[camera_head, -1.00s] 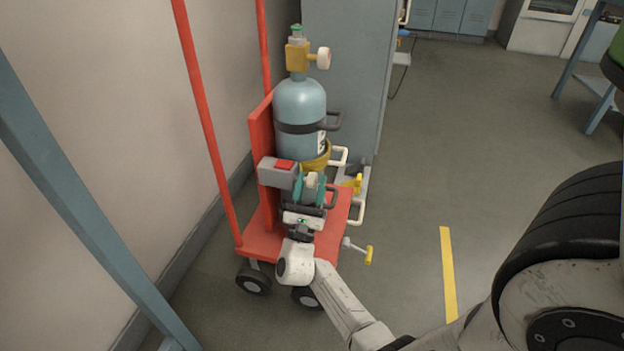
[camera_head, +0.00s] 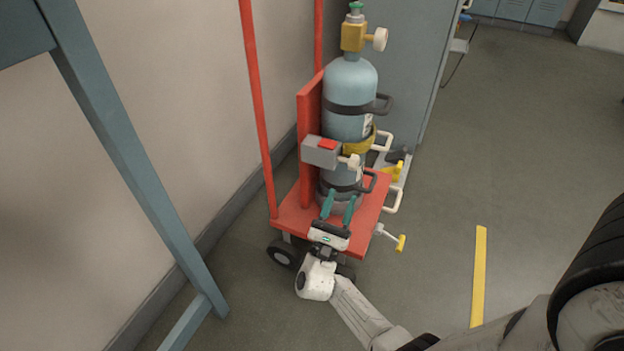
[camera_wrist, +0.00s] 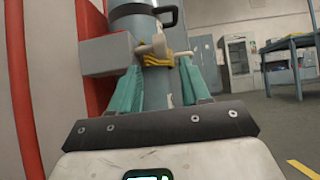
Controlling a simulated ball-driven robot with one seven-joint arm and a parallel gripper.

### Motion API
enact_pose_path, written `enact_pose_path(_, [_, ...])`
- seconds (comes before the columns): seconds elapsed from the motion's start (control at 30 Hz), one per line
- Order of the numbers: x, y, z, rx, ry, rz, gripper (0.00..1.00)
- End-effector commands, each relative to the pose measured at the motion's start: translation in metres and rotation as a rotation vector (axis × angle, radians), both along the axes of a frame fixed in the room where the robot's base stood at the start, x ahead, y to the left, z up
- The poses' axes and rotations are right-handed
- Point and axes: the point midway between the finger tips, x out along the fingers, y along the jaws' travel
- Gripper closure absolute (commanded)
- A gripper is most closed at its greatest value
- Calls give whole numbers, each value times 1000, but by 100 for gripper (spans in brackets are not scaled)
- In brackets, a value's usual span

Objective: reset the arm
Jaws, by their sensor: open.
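My gripper (camera_head: 338,207) is open, with two teal fingers spread apart and nothing between them. It sits over the near edge of the red cart (camera_head: 293,217), in front of the lower part of the blue gas cylinder (camera_head: 348,85). The cylinder stands upright on the cart, with a yellow valve body and a white knob at its top. In the wrist view the teal fingers (camera_wrist: 160,88) point toward the cylinder (camera_wrist: 155,90). My white arm reaches in from the lower right.
A grey box with a red top (camera_head: 321,151) juts from the cart beside the cylinder. A blue-grey cabinet (camera_head: 405,60) stands behind. A blue frame post (camera_head: 130,150) is at the left. Open floor with a yellow stripe (camera_head: 479,275) lies to the right.

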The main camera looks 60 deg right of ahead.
Motion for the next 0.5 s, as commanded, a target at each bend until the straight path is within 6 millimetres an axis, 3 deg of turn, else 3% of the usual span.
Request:
enact_pose_path(0.3, [-1, 0, 1, 3, -7, -1, 53])
enact_pose_path(0.5, [-36, -6, 20, 93, -243, -34, 53])
